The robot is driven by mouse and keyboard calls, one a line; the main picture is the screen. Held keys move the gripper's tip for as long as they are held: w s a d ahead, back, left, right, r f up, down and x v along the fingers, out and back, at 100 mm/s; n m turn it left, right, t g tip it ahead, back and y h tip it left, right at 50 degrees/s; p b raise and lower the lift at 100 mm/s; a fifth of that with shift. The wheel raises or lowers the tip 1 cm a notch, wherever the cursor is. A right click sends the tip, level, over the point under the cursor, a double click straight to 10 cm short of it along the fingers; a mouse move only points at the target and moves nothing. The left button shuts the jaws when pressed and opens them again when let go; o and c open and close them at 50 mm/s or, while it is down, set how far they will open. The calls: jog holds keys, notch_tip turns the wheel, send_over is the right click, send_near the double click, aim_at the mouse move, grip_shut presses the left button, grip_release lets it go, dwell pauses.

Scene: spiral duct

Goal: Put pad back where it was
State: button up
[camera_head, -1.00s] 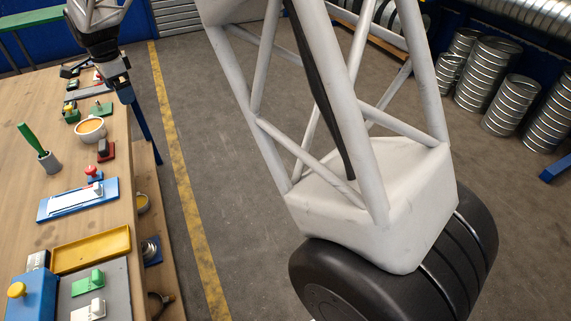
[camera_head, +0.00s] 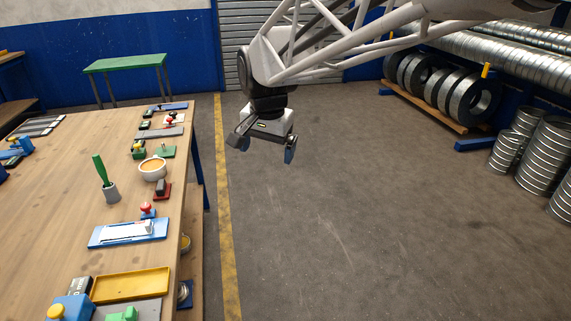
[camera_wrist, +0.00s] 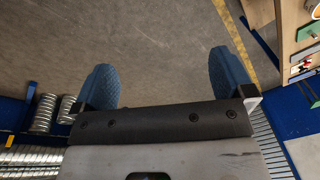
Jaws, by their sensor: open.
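My gripper (camera_head: 264,147) hangs over the bare floor, to the right of the wooden table. Its blue-tipped fingers are spread with nothing between them, which the wrist view (camera_wrist: 161,68) also shows. I cannot tell which item is the pad. Flat pad-like items lie along the table's right edge: a green one (camera_head: 168,153), a red one with a dark block on it (camera_head: 158,196), and a long grey one (camera_head: 158,133). A blue base (camera_head: 98,237) carries a white piece. My gripper is apart from all of them.
The wooden table (camera_head: 60,190) holds a cup of orange content (camera_head: 152,168), a grey holder with a green handle (camera_head: 111,192), a red-knobbed stamp (camera_head: 147,209) and a yellow tray (camera_head: 130,284). A lower shelf (camera_head: 190,262) sits beneath. Duct coils (camera_head: 545,150) stand right; the floor between is free.

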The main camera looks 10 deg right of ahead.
jog(key=s+d+f+n, duration=0.2)
jog(key=s+d, duration=0.1)
jog(key=s, duration=0.4)
jog(key=s+d+f+n, duration=0.1)
jog(key=s+d+n, duration=0.1)
jog(key=s, duration=0.6)
jog(key=s+d+f+n, duration=0.2)
jog(key=s+d, duration=0.1)
jog(key=s, duration=0.5)
jog(key=shift+s+d+f+t, duration=0.15)
jog(key=shift+d+f+t, duration=0.2)
jog(key=shift+d+t, duration=0.05)
dwell(0.7)
